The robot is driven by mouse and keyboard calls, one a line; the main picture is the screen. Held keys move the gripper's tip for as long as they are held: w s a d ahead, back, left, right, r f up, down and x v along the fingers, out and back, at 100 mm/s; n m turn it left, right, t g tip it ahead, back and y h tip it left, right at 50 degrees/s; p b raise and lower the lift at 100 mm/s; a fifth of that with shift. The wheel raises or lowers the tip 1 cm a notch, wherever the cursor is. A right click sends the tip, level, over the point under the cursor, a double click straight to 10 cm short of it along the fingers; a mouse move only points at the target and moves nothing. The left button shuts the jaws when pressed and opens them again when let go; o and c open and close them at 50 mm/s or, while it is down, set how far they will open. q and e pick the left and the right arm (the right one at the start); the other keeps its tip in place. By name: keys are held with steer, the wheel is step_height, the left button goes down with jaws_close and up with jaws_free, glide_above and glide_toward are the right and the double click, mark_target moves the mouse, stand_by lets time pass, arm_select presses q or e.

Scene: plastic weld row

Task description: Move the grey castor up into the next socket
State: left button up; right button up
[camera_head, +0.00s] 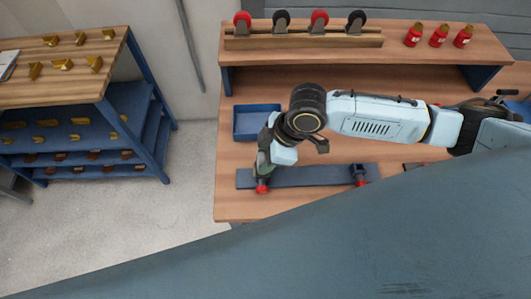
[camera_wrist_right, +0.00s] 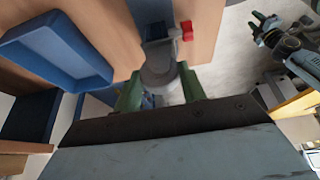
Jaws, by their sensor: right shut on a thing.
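My right gripper (camera_head: 264,168) reaches down to the left end of a dark flat bar (camera_head: 310,176) on the bench. Its green fingers (camera_wrist_right: 158,92) are shut on a grey rounded part, seemingly the grey castor (camera_wrist_right: 160,72), in the right wrist view. The grey part is beside the bar's end fitting, which has a red knob (camera_wrist_right: 187,31); I cannot tell whether they touch. The head view hides the held part behind the gripper. What looks like my left gripper (camera_wrist_right: 264,30) is small and dark in the right wrist view; its jaws are unclear.
A blue tray (camera_head: 237,136) lies behind the bar's left end. Red and black castors stand in a wooden rack (camera_head: 300,42) on the upper shelf, near several red bottles (camera_head: 438,38). A blue shelf unit (camera_head: 150,119) stands left across open floor.

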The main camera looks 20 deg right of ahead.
steer(key=shift+p, duration=0.5)
stand_by(0.6)
steer(key=shift+f, duration=0.45)
stand_by(0.7)
steer(key=o, duration=1.2)
steer(key=shift+c, duration=0.2)
steer(key=shift+o, duration=0.3)
steer(key=o, duration=0.3)
